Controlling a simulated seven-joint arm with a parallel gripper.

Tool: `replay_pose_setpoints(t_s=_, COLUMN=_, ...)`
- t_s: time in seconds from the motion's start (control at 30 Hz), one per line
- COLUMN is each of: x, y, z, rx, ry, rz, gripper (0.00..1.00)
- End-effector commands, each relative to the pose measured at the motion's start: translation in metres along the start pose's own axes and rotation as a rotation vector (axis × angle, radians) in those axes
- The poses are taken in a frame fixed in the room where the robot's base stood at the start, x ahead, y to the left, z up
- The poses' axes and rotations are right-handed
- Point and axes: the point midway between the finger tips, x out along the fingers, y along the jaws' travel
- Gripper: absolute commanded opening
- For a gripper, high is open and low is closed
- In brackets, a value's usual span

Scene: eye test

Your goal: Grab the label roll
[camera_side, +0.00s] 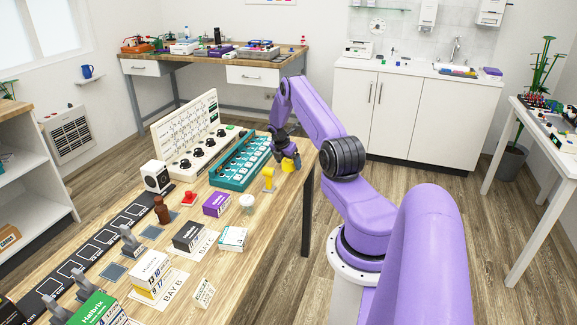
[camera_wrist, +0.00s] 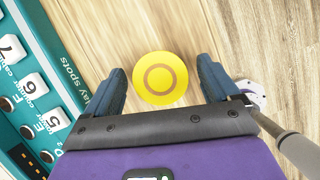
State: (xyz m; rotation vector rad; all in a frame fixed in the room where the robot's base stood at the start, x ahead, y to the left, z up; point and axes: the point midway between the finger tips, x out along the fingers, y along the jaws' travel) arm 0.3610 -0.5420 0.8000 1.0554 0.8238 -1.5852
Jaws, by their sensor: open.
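A yellow round thing with an orange ring on its top (camera_wrist: 160,78) stands on the wooden table between my fingers in the wrist view; it may be the label roll, but I cannot be sure. My gripper (camera_wrist: 162,80) is open around it, with a narrow gap on both sides. In the side view my gripper (camera_side: 286,153) is low at the table's right part. A yellow thing (camera_side: 289,165) shows just under it there, partly hidden by the fingers.
A teal tray with numbered keys (camera_wrist: 30,85) lies close to the left of my gripper. A second yellow thing (camera_side: 268,179) stands nearby. A white round rim (camera_wrist: 252,92) and a grey rod (camera_wrist: 298,150) are at my gripper's right. Bare wood lies ahead.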

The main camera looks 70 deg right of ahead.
Motion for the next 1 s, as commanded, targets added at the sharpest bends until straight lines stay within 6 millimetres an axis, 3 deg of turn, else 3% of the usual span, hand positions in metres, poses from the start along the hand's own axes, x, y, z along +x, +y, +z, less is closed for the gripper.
replay_pose_setpoints(t_s=0.3, x=0.004, y=0.000, z=0.000, rx=0.000, ry=0.000, rz=0.000, gripper=0.89)
replay_pose_setpoints(t_s=0.5, x=0.004, y=0.000, z=0.000, rx=0.000, ry=0.000, rz=0.000, gripper=0.28)
replay_pose_setpoints(t_s=1.0, x=-0.006, y=0.001, z=0.005, rx=0.001, ry=-0.001, rz=0.002, gripper=0.28)
